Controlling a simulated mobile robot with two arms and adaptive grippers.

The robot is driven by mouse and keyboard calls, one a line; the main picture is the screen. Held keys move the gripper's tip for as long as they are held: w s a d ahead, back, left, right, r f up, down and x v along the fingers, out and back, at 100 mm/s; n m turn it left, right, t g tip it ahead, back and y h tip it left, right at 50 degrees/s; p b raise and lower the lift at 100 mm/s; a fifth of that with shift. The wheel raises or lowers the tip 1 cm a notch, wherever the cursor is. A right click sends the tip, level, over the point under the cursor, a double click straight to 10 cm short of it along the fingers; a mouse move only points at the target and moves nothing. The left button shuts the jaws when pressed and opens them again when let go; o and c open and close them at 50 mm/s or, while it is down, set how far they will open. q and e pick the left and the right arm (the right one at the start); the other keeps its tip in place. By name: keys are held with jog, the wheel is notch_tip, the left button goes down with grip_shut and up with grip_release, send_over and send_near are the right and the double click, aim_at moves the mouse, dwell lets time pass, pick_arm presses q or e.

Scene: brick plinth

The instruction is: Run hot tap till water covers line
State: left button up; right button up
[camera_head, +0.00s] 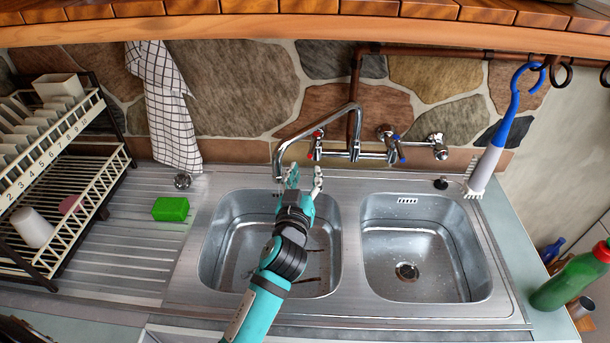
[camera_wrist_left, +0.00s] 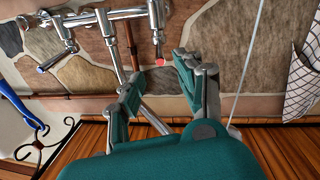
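The chrome mixer tap is on the stone wall above the double sink. Its hot tap has red-marked handle ends (camera_head: 317,134), and a red end (camera_wrist_left: 160,62) shows between my fingers in the left wrist view. The spout (camera_head: 290,135) angles down toward the left basin (camera_head: 222,245). My left gripper (camera_head: 304,172) is open and empty, below and in front of the red handle; it also shows open in the left wrist view (camera_wrist_left: 158,80). I cannot tell whether it touches the handle. My arm hides part of the left basin. I make out no running water and no fill line.
The right basin (camera_head: 375,255) is empty, with its drain showing. A blue-handled brush (camera_head: 505,125) hangs at the right. A dish rack (camera_head: 75,185), green sponge (camera_head: 170,209) and checked towel (camera_head: 165,100) are at the left. A green bottle (camera_head: 568,284) stands right. A wooden shelf (camera_head: 250,27) spans above.

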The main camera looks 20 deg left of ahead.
aim_at(314, 147)
pick_arm(q)
jog(key=shift+d+f, duration=0.1)
jog(key=shift+d, duration=0.05)
jog(key=c, duration=0.3)
jog(key=shift+w+d+f+m+b, duration=0.1)
jog(key=shift+d+f+m+b, duration=0.2)
jog(key=shift+m, duration=0.4)
jog(key=shift+c, duration=1.3)
jog(key=d+m+b, duration=0.1)
jog(key=m, duration=0.1)
jog(key=d+f+m+b, duration=0.1)
jog(key=d+m, duration=0.1)
jog(key=m, duration=0.1)
jog(key=d+f+m+y+b, duration=0.1)
jog(key=m, duration=0.2)
jog(key=shift+w+d+g+b, duration=0.2)
jog(key=shift+g+b, duration=0.1)
grip_shut()
jog(key=s+d+m+y+b, duration=0.25)
jog(key=d+m, duration=0.25)
jog(key=m, duration=0.6)
jog(key=w+a+r+p, duration=0.1)
jog(key=w+a+p, duration=0.4)
jog(key=w+a, duration=0.2)
jog(key=shift+r+x, duration=0.2)
jog(key=shift+x, duration=1.05)
